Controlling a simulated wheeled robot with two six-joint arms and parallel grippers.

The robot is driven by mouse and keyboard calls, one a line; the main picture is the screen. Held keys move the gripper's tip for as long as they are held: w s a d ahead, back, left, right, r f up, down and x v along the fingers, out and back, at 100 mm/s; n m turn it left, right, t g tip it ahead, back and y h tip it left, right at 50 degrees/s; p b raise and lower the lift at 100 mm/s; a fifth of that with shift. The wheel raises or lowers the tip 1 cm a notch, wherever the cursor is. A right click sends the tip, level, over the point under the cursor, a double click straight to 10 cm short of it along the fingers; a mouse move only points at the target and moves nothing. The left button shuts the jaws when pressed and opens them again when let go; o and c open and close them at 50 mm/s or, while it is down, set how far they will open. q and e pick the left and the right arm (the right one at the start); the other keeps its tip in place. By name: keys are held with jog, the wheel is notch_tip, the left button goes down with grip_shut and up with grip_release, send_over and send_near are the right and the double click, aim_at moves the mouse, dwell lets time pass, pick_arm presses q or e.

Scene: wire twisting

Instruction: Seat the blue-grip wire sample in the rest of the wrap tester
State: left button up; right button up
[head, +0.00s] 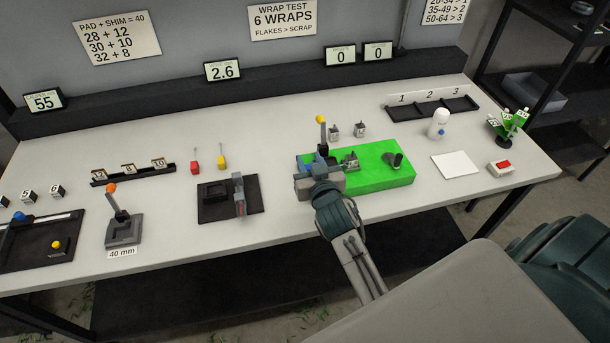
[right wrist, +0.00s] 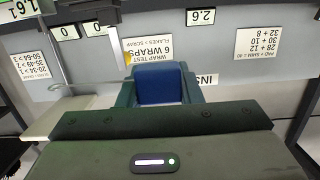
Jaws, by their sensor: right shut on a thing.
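The wrap tester has a bright green base (head: 380,178) near the middle of the table, with small grey fixtures and a dark round part at its right end. My right gripper (head: 318,168) is at the tester's left end. It is shut on the blue grip of the wire sample, whose blue end (head: 318,159) shows between the jaws. In the right wrist view the blue grip (right wrist: 160,85) fills the gap between the two teal fingers. My left gripper is in neither view.
A yellow-knobbed lever (head: 321,121) stands just behind my right gripper. Red (head: 195,167) and yellow (head: 222,162) grips stand to the left, behind a black fixture (head: 222,202). A white bottle (head: 438,125) and a white pad (head: 455,165) are to the right.

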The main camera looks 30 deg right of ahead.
notch_tip(320, 180, up, 3)
send_over(324, 139)
jog(key=s+a, duration=0.2)
jog(key=s, duration=0.1)
jog(key=shift+w+d+r+h, duration=0.15)
jog(key=shift+d+h, duration=0.15)
jog(key=shift+d, duration=0.35)
notch_tip(324, 139, down, 6)
jog(key=b, duration=0.4)
jog(key=shift+r, duration=0.2)
jog(key=shift+f, duration=0.15)
dwell(0.8)
jog(key=shift+f+b, duration=1.15)
jog(key=shift+f, duration=0.4)
